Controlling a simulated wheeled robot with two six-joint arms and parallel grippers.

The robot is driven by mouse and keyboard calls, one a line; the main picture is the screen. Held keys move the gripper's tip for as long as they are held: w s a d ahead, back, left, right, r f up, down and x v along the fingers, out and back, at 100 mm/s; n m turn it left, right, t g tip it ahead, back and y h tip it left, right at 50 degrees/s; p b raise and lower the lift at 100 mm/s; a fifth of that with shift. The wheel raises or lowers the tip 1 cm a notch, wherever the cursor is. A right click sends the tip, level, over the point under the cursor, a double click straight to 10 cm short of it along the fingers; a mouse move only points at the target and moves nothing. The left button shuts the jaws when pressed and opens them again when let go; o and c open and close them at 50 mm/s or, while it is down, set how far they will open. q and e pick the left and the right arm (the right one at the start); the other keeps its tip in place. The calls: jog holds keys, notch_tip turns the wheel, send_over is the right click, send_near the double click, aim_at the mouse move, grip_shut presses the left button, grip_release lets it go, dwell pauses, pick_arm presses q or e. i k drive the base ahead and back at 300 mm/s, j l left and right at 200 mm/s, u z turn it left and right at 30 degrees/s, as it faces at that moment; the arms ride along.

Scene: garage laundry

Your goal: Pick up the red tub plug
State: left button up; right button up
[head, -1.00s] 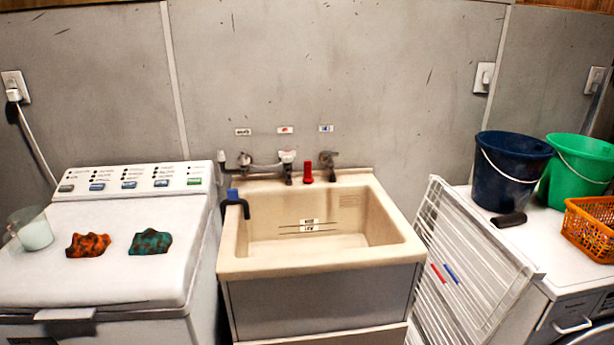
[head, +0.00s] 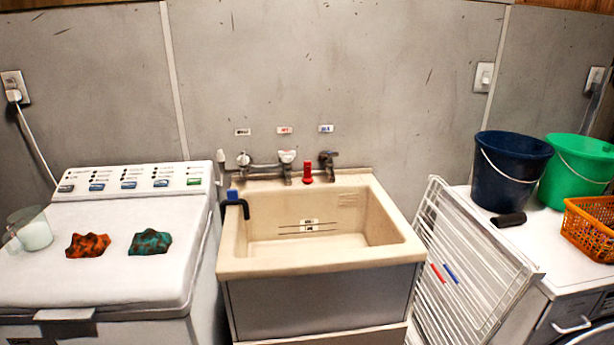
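The red tub plug (head: 307,173) stands upright on the back ledge of the cream utility sink (head: 330,262), just right of the middle tap and left of the right-hand tap. Nothing covers it. Neither of my grippers is in the head view.
Taps (head: 287,165) rise close behind and beside the plug. A black hook-shaped hose with a blue part (head: 235,202) hangs at the sink's left rim. A washer (head: 90,270) stands left, a white folding rack (head: 470,265) leans right, with a blue bucket (head: 510,172) beyond. The basin is empty.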

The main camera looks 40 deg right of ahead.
aim_at(307, 179)
jog(key=z, duration=1.35)
